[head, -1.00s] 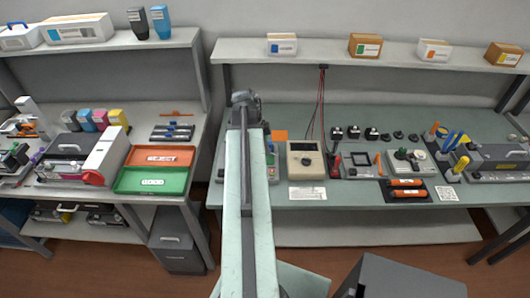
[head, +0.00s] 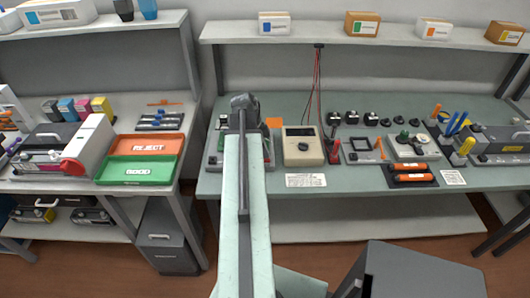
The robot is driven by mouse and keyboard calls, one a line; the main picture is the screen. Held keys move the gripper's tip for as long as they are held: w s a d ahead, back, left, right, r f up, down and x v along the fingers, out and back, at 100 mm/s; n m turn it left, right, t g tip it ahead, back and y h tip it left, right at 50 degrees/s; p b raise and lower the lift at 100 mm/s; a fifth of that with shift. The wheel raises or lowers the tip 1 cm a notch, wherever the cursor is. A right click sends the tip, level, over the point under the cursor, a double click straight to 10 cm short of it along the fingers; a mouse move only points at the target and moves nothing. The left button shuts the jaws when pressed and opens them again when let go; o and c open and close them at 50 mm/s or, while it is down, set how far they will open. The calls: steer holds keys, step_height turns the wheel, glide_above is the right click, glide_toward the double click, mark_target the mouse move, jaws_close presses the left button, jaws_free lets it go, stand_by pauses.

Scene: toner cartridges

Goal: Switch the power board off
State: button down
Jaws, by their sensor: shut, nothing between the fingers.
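My arm reaches away over the left end of the right-hand bench, and my gripper (head: 241,102) is at its far end, small and grey. It is shut and holds nothing. Its fingertips are too small to make out. A grey device (head: 213,160) lies on the bench behind my arm, its edges showing on both sides. It may be the power board, but my arm hides most of it and I cannot see a switch. The gripper appears above this device in the picture; I cannot tell whether they touch.
A beige meter (head: 302,146) stands right of my arm, with a red-and-black probe beside it. Red cables (head: 319,85) hang from the shelf (head: 350,35). Orange rollers on a dark mat (head: 425,184) lie farther right. Red and green trays (head: 137,171) sit on the left bench.

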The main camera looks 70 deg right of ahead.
steer(key=shift+f, duration=0.3)
steer(key=shift+s+a+f, duration=0.1)
steer(key=shift+s+a, duration=0.15)
steer(key=shift+a, duration=0.5)
steer(key=d+p+v, duration=0.3)
steer(key=p+v, duration=1.1)
steer(key=shift+s+r+h, duration=0.15)
steer(key=shift+r+h, duration=0.15)
steer(key=shift+r, duration=0.2)
